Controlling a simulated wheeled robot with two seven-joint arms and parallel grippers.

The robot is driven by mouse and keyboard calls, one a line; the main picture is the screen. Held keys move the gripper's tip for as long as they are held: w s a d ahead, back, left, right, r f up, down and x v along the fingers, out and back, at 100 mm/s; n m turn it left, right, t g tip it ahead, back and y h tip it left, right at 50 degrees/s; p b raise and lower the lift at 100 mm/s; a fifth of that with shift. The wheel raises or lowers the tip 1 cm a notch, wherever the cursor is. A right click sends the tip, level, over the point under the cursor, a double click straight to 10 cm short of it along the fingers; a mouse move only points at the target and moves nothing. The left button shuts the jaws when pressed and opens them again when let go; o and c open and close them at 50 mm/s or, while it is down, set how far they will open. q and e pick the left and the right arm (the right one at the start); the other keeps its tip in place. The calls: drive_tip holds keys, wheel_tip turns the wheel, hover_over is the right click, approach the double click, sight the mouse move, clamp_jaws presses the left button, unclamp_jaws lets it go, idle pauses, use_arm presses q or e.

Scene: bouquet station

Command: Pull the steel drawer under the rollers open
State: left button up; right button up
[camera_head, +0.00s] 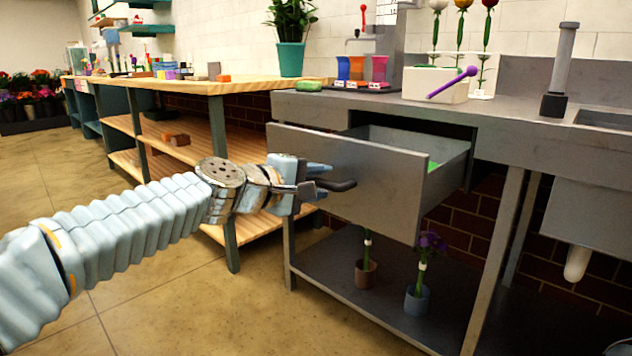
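The steel drawer (375,183) stands pulled out from under the grey steel counter (390,106), and its open top shows. Something green lies inside it near the right wall. A dark bar handle (343,185) sticks out from its front. My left gripper (322,180) is at the left end of this handle, with its two fingers spread apart above and below the bar's level. I see a gap between the fingers and no clear grip on the bar. My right gripper is not in view. I cannot make out rollers on the counter.
A lower shelf (370,300) under the drawer holds two potted flowers (417,297). A wooden workbench (200,86) with shelves stands behind my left arm. A white block with a purple stick (450,83) and coloured cups (357,68) stand on the counter. The floor at left is clear.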

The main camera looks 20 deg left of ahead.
use_arm(q)
drive_tip(key=shift+s, duration=0.1)
drive_tip(key=p+v, duration=0.1)
drive_tip(key=v, duration=1.2)
drive_tip(key=shift+s, duration=0.35)
drive_tip(key=shift+a, duration=0.1)
